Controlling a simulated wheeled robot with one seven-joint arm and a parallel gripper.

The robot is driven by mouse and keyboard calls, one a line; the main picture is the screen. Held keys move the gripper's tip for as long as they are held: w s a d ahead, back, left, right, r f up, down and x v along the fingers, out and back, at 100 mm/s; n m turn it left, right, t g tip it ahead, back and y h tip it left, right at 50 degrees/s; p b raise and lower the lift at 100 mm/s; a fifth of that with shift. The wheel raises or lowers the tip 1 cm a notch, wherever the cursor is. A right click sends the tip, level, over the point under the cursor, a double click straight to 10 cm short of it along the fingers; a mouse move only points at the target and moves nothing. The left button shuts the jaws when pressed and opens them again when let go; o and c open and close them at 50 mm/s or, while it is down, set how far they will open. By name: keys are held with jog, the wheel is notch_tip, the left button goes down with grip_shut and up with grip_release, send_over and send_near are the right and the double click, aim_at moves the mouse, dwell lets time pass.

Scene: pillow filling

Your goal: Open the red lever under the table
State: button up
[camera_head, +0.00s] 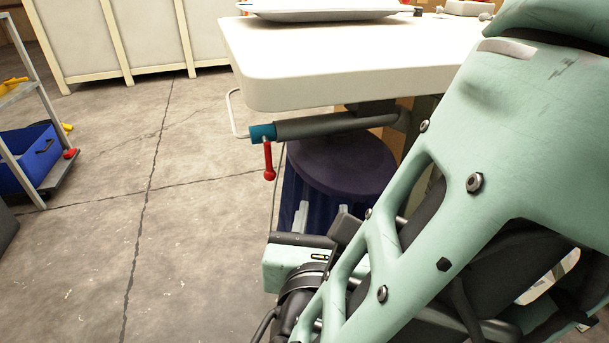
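The red lever (269,161) hangs straight down from a teal collar (262,133) at the end of a grey pipe (335,124) under the white table (345,62). It ends in a rounded red knob. My gripper (322,215) is below and to the right of the lever, apart from it. Two light grey finger-like parts point up in front of the dark blue area under the table. The gap between them is small in the view, and my arm covers much of the gripper. I cannot tell how far apart the fingers are.
A round dark purple stool seat (340,160) is under the table behind my gripper. A thin white bent rod (232,112) sticks out left of the collar. A cart with a blue bin (28,157) stands at far left. The concrete floor (150,220) between is clear.

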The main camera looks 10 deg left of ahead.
aim_at(269, 170)
jog(key=s+a+f+n+y+b, duration=0.2)
jog(key=s+a+f+n+y, duration=0.15)
jog(key=a, duration=0.25)
jog(key=shift+m+t+y, duration=0.3)
jog(key=shift+m+y, duration=0.05)
jog(key=b+x, duration=0.1)
jog(key=x, duration=1)
jog(key=b+x, duration=0.1)
jog(key=x, duration=0.5)
jog(key=shift+w+a+r+b, duration=0.1)
jog(key=shift+w+r+b, duration=0.2)
jog(key=shift+r, duration=0.05)
grip_shut()
